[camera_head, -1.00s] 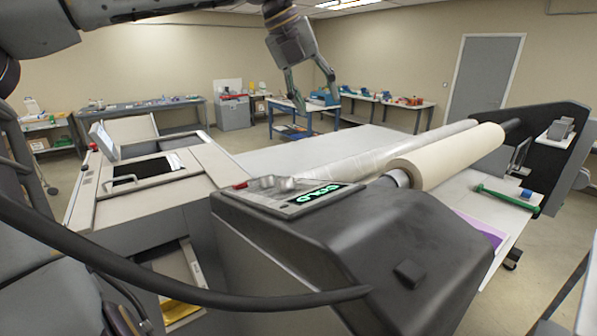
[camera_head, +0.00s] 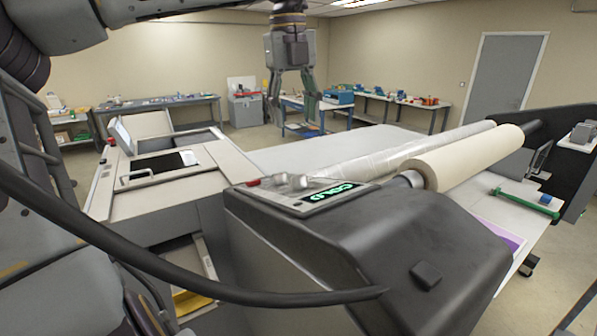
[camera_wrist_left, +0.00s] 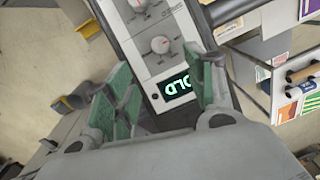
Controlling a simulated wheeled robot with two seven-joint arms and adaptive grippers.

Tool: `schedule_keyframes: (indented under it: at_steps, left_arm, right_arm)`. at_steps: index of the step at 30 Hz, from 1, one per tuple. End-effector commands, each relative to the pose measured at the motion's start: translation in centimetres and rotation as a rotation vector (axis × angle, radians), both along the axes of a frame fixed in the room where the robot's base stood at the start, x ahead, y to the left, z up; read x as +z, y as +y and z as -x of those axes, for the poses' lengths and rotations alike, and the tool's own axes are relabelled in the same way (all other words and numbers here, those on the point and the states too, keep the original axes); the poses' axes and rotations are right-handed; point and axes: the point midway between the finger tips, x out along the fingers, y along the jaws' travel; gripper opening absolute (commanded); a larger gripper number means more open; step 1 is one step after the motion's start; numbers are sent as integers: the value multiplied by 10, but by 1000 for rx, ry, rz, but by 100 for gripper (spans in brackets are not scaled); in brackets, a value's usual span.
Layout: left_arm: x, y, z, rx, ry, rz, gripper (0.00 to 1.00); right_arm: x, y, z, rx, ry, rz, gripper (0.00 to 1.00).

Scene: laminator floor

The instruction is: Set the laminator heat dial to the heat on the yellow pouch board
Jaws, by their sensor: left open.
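The laminator (camera_head: 370,235) has a control panel with a green lit display (camera_head: 335,193) reading COLD. Two silver knobs (camera_head: 292,181) stand on the panel in the head view. The left wrist view shows a nearer dial (camera_wrist_left: 160,45) and a farther dial (camera_wrist_left: 137,5), with the display (camera_wrist_left: 178,87) below them; their labels are too small to read. My left gripper (camera_head: 292,115) is open and empty, pointing down above the panel, fingers on either side of the display in the wrist view and apart from the dials. I cannot identify the yellow pouch board.
A cream roll (camera_head: 470,157) and a clear film roll (camera_head: 400,152) lie behind the panel. A red button (camera_head: 252,182) sits beside the knobs. A yellow item (camera_head: 190,302) lies low in an opening. Coloured cards (camera_wrist_left: 285,108) show at the wrist view's right. A green-handled tool (camera_head: 525,203) lies at right.

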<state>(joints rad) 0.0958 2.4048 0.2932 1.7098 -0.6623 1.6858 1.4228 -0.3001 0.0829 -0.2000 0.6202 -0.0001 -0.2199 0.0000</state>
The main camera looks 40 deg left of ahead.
Motion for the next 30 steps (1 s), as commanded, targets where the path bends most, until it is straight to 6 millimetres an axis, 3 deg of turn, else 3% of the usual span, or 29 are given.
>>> schedule_keyframes:
  at_steps: [11,30]
  left_arm:
    - [-12,0,-1,-2,-1,1,55]
    - [-91,-3,-6,-3,1,0,55]
  right_arm:
    - [2,0,0,0,0,0,40]
    - [13,6,0,-2,-1,-7,40]
